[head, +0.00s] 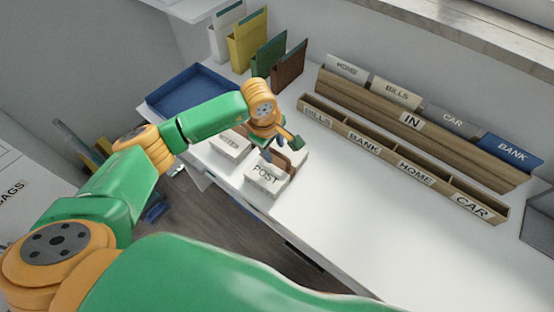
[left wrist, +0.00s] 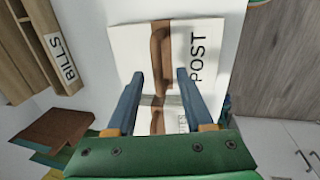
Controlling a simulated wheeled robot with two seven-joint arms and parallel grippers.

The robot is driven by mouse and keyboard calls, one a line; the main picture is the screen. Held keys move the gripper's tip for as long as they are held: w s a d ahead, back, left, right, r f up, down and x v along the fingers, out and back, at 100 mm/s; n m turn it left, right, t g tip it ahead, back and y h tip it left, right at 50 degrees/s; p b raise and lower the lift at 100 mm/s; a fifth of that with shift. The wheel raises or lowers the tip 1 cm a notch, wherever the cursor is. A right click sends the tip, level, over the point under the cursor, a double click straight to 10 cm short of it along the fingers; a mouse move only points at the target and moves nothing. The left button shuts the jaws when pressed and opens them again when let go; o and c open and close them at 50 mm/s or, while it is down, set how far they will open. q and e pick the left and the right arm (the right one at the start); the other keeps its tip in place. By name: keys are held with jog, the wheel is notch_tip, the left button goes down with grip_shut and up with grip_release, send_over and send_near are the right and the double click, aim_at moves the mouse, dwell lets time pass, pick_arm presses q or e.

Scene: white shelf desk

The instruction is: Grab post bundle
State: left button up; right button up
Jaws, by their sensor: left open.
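The post bundle (head: 265,181) is a white block marked POST with a brown strap across it, lying near the desk's front edge. In the left wrist view the post bundle (left wrist: 207,60) fills the upper middle. My left gripper (head: 281,151) is just above the bundle in the head view and partly hides it. In the left wrist view my left gripper (left wrist: 160,74) is open, with one blue finger on each side of the brown strap (left wrist: 161,55) and nothing held. Whether the fingers touch the bundle cannot be told. My right gripper is not in view.
A second white bundle (head: 229,144) lies left of the post bundle. A blue tray (head: 190,88) and upright folders (head: 248,43) stand behind it. A wooden sorter (head: 400,165) and labelled file rack (head: 430,135) line the back. The desk's right-hand surface (head: 350,220) is clear.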

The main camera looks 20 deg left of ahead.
pick_arm(q)
jog(key=shift+w+a+f, duration=0.15)
jog(key=shift+w+f, duration=0.2)
jog(key=shift+f, duration=0.05)
jog(key=shift+s+r, duration=0.1)
grip_shut()
dwell(0.9)
